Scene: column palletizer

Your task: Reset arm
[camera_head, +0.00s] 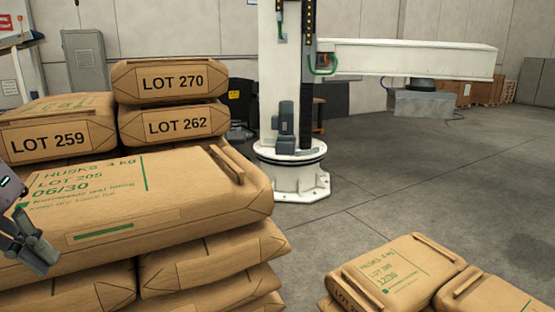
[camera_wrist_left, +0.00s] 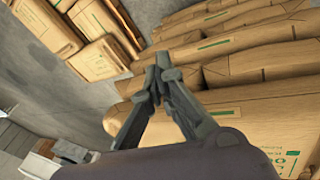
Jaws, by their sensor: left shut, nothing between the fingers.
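My left gripper (camera_head: 32,248) is at the left edge of the head view, beside the near stack of brown paper sacks. It also shows in the left wrist view (camera_wrist_left: 155,80), with its fingertips together and nothing between them. The top near sack (camera_head: 150,195) is marked LOT 205 and lies flat. In the head view I cannot tell whether the gripper touches it. My right gripper is in neither view.
Sacks marked LOT 259 (camera_head: 55,138), LOT 270 (camera_head: 172,80) and LOT 262 (camera_head: 175,124) lie behind. A lower group of sacks (camera_head: 395,272) is at front right. A white column palletizer (camera_head: 300,178) stands behind, its arm (camera_head: 410,60) reaching right. Floor between is clear.

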